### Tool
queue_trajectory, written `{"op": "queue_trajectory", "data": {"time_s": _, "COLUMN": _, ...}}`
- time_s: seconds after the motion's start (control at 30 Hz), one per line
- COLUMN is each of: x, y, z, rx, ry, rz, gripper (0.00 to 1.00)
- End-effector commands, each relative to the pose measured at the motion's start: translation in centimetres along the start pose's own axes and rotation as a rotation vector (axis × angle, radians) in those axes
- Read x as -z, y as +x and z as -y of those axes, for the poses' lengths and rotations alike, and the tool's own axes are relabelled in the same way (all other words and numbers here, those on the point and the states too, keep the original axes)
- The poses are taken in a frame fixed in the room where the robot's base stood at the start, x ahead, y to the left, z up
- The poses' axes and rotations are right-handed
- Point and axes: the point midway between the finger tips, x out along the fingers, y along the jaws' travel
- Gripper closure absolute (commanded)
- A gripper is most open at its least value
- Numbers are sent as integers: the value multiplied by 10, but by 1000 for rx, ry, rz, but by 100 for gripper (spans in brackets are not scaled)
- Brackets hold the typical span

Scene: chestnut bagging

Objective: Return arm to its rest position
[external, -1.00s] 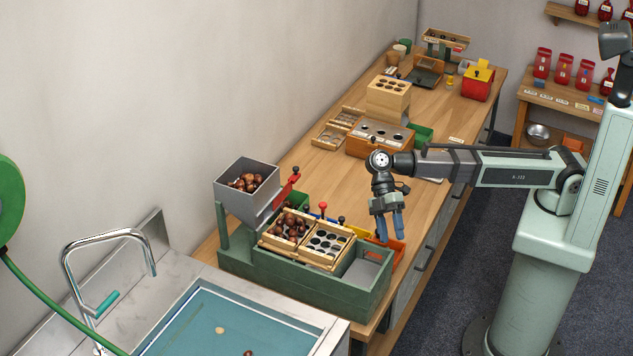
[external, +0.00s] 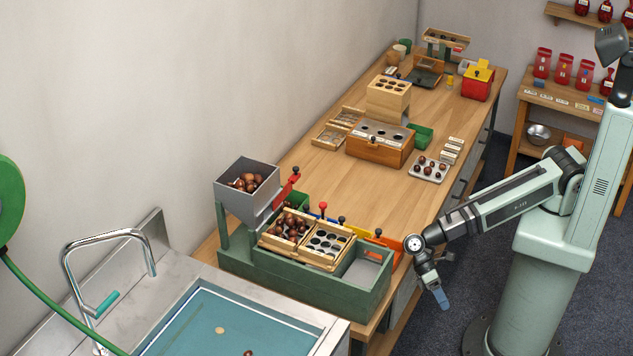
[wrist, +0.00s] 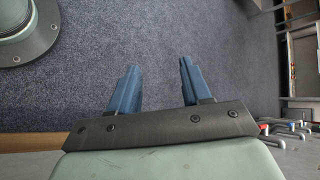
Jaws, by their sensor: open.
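My gripper (external: 443,298) hangs off the front edge of the wooden workbench (external: 345,203), over the dark carpet and to the right of the green sorting station (external: 300,282). Its two blue fingers point down. In the wrist view my gripper (wrist: 157,85) shows its fingers apart, with only carpet (wrist: 158,40) between and beyond them. It holds nothing. My arm reaches down and left from its column.
The green station carries a grey hopper of chestnuts (external: 246,182) and a wooden tray of chestnuts. A white tray with chestnuts (external: 443,170) lies near the bench's front edge. A sink (external: 235,322) is at lower left.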

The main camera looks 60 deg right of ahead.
Motion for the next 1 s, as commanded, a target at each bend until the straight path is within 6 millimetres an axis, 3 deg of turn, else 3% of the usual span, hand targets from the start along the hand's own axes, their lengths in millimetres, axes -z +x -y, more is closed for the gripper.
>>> {"op": "queue_trajectory", "data": {"time_s": 0.2, "x": -13, "y": 44, "z": -68, "rx": -130, "ry": 228, "rz": 12, "gripper": 52}}
{"op": "queue_trajectory", "data": {"time_s": 0.6, "x": -43, "y": 94, "z": -180, "rx": -339, "ry": 525, "rz": -25, "gripper": 52}}
{"op": "queue_trajectory", "data": {"time_s": 0.8, "x": -54, "y": 104, "z": -229, "rx": -400, "ry": 596, "rz": -70, "gripper": 52}}
{"op": "queue_trajectory", "data": {"time_s": 1.0, "x": -46, "y": 93, "z": -276, "rx": -390, "ry": 536, "rz": -166, "gripper": 52}}
